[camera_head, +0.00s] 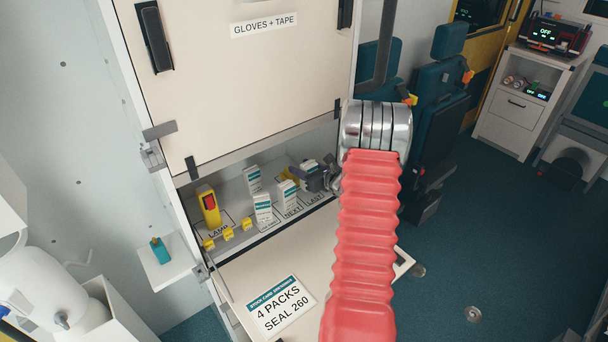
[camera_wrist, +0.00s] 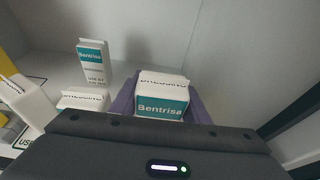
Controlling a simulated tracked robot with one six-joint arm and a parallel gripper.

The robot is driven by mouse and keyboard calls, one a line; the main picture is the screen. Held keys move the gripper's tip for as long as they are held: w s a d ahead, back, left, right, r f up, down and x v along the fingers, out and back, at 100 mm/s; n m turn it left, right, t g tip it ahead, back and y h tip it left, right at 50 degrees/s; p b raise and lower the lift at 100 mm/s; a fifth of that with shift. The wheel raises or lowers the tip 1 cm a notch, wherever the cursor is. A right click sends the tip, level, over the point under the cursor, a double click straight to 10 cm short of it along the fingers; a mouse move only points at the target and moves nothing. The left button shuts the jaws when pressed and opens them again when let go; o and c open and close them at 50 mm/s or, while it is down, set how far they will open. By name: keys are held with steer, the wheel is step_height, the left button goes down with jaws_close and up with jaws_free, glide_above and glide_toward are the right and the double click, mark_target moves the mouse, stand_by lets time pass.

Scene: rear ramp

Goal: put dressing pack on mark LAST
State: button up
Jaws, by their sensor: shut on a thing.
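In the wrist view, a white dressing pack with a teal Bentrisa label (camera_wrist: 162,108) sits between purple-grey fingers (camera_wrist: 163,99) of my gripper, above the dark gripper body. In the head view, my gripper (camera_head: 318,179) is at the right end of the open shelf, partly hidden by my arm. The held pack (camera_head: 309,166) shows at its fingers. The mark LAST (camera_head: 316,198) is on the shelf's front right, just below the gripper in the picture. I cannot tell whether the pack touches the shelf.
Other white packs stand at the back (camera_head: 253,180), left front (camera_head: 263,208) and by NEXT (camera_head: 288,195). A yellow lamp (camera_head: 210,208) stands at left. The lowered flap bears a card (camera_head: 281,305). The right shelf wall (camera_wrist: 270,80) is close.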

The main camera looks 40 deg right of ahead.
step_height(320, 180, down, 3)
steer(key=shift+f, duration=0.1)
steer(key=shift+w+d+f, duration=0.15)
steer(key=shift+d+f, duration=0.05)
steer(key=shift+f, duration=0.05)
steer(key=shift+f, duration=0.1)
steer(key=o, duration=1.1)
steer(key=v, duration=1.2)
